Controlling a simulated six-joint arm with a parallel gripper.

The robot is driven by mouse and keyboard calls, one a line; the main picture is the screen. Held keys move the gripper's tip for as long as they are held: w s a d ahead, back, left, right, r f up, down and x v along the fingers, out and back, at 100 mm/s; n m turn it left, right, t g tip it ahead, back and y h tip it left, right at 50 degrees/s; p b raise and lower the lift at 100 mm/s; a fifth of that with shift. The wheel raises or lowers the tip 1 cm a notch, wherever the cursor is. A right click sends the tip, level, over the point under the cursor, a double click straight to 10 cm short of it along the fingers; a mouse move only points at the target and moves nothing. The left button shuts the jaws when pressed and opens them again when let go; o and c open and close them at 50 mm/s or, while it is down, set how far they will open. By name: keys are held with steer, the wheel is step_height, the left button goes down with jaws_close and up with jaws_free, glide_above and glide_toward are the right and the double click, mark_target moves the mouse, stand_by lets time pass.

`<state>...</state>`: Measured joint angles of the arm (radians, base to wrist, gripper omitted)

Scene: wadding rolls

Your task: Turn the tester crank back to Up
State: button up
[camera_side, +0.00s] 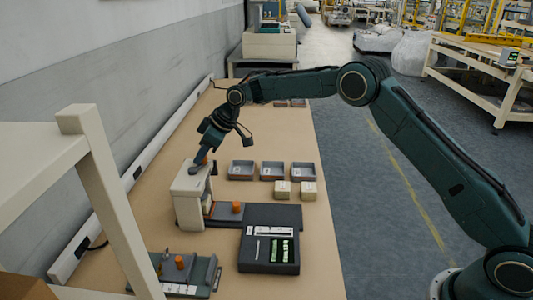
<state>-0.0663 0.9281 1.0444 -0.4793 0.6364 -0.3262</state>
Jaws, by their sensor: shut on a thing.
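The tester (187,203) is a cream, box-like stand on the tan bench, left of centre. A small orange part (206,160) shows at its top, close to my gripper; it may be the crank's knob. My gripper (203,157) reaches down to the tester's top from the right and is shut on what seems to be the crank. The fingertips and most of the crank are hidden or too small to make out. I cannot tell the crank's angle or read any Up mark.
Grey bins (272,170) stand in a row right of the tester, with cream blocks (308,190) before them. A dark tray (270,252) with green strips and a grey fixture (183,272) with an orange knob lie nearer. A cream shelf frame (98,170) rises at left.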

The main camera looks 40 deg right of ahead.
steer(key=shift+w+a+r, duration=0.1)
steer(key=shift+w+a, duration=0.25)
steer(key=shift+w, duration=0.2)
steer(key=shift+w+a, duration=0.35)
steer(key=shift+w, duration=0.2)
steer(key=o, duration=0.7)
steer(key=shift+d, duration=0.1)
step_height(320, 180, up, 7)
steer(key=shift+f, duration=0.1)
stand_by(0.5)
